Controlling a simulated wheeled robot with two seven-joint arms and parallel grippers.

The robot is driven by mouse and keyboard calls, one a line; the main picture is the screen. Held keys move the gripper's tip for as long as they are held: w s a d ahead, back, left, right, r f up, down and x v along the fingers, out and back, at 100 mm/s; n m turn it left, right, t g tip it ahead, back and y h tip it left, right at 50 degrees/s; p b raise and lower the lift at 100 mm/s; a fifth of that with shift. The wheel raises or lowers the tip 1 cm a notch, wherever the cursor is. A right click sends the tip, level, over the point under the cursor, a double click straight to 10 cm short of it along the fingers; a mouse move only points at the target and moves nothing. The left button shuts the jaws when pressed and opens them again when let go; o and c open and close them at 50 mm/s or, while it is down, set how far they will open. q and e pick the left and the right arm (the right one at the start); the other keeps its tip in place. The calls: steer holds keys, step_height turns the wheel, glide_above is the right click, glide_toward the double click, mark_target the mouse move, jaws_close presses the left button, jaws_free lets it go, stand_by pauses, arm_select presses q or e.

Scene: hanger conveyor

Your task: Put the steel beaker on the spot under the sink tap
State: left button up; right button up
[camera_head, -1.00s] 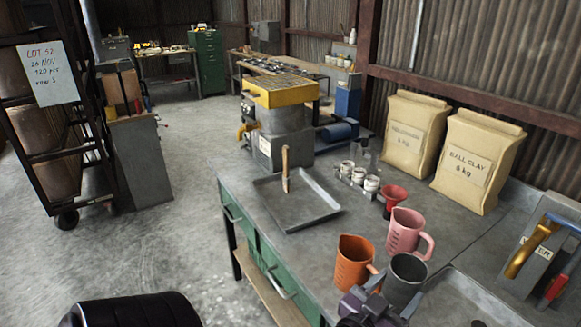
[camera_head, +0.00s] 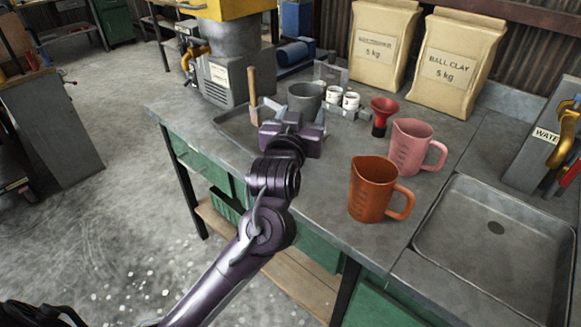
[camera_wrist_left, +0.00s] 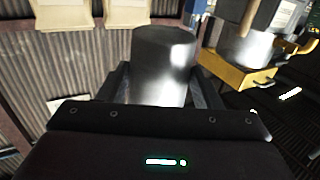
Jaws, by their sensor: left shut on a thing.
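The steel beaker (camera_head: 305,96) is a grey metal cup, held upright over the right part of the grey tray. My left gripper (camera_head: 297,118) is shut on it. In the left wrist view the beaker (camera_wrist_left: 163,65) stands bright between the fingers. The steel sink (camera_head: 465,235) is at the right of the bench, with a dark drain in its floor. A brass tap (camera_head: 567,125) is on the grey box marked WATER, at the right edge. The beaker is well to the left of the sink. My right gripper is not in view.
An orange jug (camera_head: 373,190), a pink jug (camera_head: 411,148) and a red funnel (camera_head: 383,112) stand between beaker and sink. White cups (camera_head: 350,101) sit behind. The grey tray (camera_head: 228,122) holds an upright wooden-handled tool (camera_head: 253,95). Two clay bags (camera_head: 450,65) stand at the back.

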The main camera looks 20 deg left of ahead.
arm_select(q)
step_height(320, 180, down, 11)
steer(key=shift+r, duration=0.15)
steer(key=shift+f+b, duration=0.3)
steer(key=shift+f, duration=2.4)
steer(key=shift+f, duration=0.1)
steer(key=o, duration=1)
steer(key=shift+o, duration=0.6)
